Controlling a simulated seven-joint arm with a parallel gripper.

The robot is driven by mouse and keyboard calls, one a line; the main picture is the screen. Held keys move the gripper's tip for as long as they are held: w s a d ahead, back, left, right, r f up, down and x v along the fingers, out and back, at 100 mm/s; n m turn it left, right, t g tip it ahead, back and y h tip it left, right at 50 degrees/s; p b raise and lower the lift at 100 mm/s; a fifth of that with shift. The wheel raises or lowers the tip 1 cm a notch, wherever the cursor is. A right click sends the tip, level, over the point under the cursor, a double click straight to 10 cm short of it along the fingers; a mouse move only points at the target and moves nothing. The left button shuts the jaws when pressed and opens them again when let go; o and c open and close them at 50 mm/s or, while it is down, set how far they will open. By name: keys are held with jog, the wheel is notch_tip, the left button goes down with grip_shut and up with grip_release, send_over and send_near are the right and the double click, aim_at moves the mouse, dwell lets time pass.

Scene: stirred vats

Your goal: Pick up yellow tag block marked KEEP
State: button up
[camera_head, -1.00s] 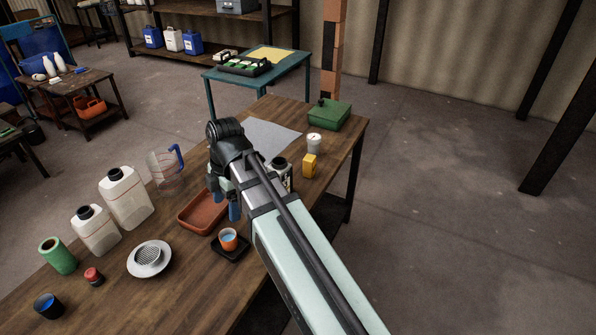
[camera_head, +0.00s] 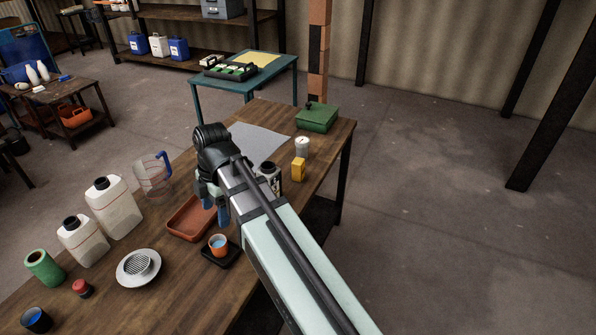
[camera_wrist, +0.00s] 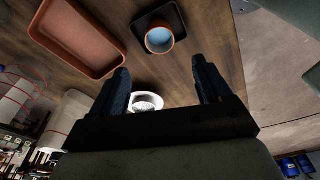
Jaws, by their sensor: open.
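A small yellow block (camera_head: 298,169) stands upright near the right edge of the wooden table, just in front of a white lidded jar (camera_head: 302,147). No marking on it is legible at this size. My gripper (camera_head: 216,212) is over the table to the left of the block and apart from it, between the terracotta tray and my arm. In the wrist view my gripper (camera_wrist: 164,76) shows two blue fingers spread apart with nothing between them. The yellow block does not show in the wrist view.
A terracotta tray (camera_head: 170,231) and an orange cup (camera_head: 217,241) on a black coaster lie near my gripper. A dark-lidded jar (camera_head: 271,176) stands left of the block, partly behind my arm. A green box (camera_head: 317,118) is at the far corner. White jugs (camera_head: 113,209) stand left.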

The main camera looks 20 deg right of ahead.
jog(key=shift+d, duration=0.1)
jog(key=w+d+m+t, duration=0.1)
jog(key=w+d+m, duration=0.3)
jog(key=d, duration=1.1)
jog(key=w+d+m, duration=0.2)
jog(key=w+d, duration=0.4)
jog(key=d, duration=1)
jog(key=m+t+y, duration=0.2)
jog(key=m+t, duration=0.1)
jog(key=m, duration=0.4)
send_near(299, 161)
jog(key=x, duration=0.5)
jog(key=shift+w+a+f, duration=0.25)
jog(key=shift+w+a, duration=0.05)
jog(key=shift+w, duration=0.15)
jog(key=shift+s+d+x, duration=0.1)
jog(key=shift+s+x, duration=0.1)
jog(key=shift+x, duration=1.1)
jog(key=shift+s+d+x, duration=0.15)
jog(key=shift+s+x, duration=0.05)
jog(key=shift+x, duration=1.1)
jog(key=shift+f, duration=0.15)
jog(key=shift+c, duration=0.3)
jog(key=c, duration=1)
